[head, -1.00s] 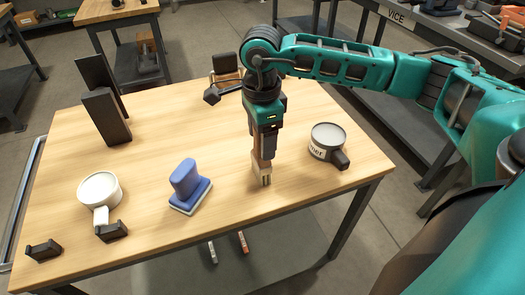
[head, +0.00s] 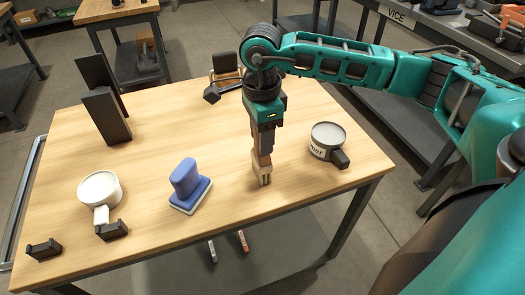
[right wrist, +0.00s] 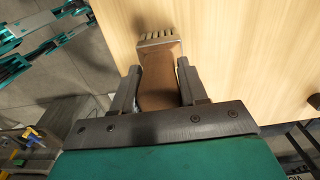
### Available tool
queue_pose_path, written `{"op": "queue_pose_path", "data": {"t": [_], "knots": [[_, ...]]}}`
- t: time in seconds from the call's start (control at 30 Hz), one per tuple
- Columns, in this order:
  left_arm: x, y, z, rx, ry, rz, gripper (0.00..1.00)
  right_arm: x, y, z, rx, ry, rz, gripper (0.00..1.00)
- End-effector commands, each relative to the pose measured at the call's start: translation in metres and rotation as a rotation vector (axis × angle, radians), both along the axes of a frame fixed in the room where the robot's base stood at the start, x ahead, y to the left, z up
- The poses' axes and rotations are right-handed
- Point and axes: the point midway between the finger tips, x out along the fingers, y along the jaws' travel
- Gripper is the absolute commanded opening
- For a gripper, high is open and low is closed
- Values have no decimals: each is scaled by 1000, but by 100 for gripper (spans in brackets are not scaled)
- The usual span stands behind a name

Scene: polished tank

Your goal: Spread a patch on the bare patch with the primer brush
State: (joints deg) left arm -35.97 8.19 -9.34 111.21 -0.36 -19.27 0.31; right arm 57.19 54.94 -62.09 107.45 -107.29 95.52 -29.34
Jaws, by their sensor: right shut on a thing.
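My right gripper (head: 267,130) is shut on the brown handle of the primer brush (head: 262,168), which points down, bristles lowest, over the bare tabletop. I cannot tell whether the bristles touch the wood. In the right wrist view the gripper (right wrist: 158,69) has a finger on each side of the handle, and the brush (right wrist: 160,42) shows pale bristles beyond its ferrule. The primer pot (head: 328,136), grey with a partly readable label and a dark handle, stands to the right of the brush. I cannot make out a bare patch. My left gripper is not in view.
On the wooden table (head: 148,180) stand a blue-handled block (head: 187,187), a white-filled pot (head: 99,187), dark rests (head: 43,249) and upright dark blocks (head: 106,116). A dark tool (head: 212,95) lies near the back edge.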

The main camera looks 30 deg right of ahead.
Motion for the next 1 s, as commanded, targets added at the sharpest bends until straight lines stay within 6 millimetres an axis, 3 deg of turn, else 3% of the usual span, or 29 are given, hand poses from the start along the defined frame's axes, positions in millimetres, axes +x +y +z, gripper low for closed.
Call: {"op": "queue_pose_path", "data": {"t": [0.8, 1.0], "knots": [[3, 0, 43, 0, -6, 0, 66, 1, 0, 67, 1, -3, -1, 0], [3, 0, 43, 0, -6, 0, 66, 1, 0, 69, 0, -3, -1, 0]]}}
